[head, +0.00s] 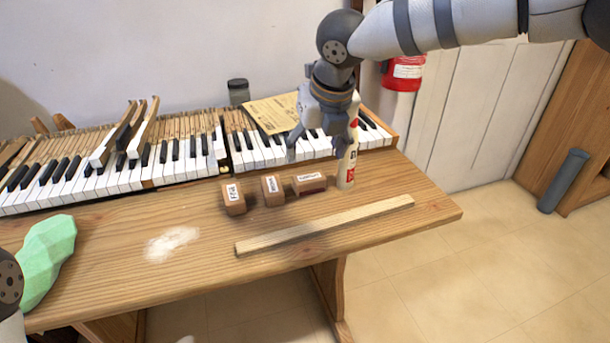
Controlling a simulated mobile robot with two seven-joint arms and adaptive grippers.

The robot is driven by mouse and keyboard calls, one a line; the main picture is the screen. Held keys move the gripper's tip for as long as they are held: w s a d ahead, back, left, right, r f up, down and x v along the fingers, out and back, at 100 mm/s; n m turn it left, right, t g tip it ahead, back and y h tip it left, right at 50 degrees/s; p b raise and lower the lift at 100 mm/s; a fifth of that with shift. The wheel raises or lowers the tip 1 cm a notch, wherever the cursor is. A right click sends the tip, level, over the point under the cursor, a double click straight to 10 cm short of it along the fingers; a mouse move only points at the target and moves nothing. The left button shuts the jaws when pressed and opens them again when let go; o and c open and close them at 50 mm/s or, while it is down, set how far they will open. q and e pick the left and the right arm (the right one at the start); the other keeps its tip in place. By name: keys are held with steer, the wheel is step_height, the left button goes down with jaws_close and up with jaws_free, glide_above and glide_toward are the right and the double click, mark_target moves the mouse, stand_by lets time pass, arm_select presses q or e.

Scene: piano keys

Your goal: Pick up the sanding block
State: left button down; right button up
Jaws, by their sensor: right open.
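Three small brown blocks with white labels stand in a row on the wooden bench: a left block (233,203), a middle block (272,194) and a right block (309,186). The right one lies lengthwise and has a dark reddish front face. The labels are too small to read surely, so I cannot tell which is the sanding block. My right gripper (317,143) is open and empty, pointing down above and behind the right block, in front of the piano keys. My left gripper is not in view; only part of that arm shows at the left edge.
A white bottle (347,167) stands close to the right block, partly behind my right gripper. A long wooden strip (325,224) lies in front of the blocks. Piano keys (110,175) line the back.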

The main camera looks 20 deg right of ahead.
mark_target(309, 177)
steer(key=x, duration=0.3)
steer(key=b+x, duration=0.1)
steer(key=x, duration=0.6)
steer(key=shift+s+f, duration=0.25)
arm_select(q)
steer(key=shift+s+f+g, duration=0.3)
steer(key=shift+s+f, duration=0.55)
arm_select(e)
steer(key=shift+w, duration=0.1)
steer(key=shift+r, duration=0.1)
steer(key=c, duration=1)
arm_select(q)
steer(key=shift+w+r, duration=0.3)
arm_select(e)
step_height(309, 177, up, 18)
steer(key=shift+o, duration=1.1)
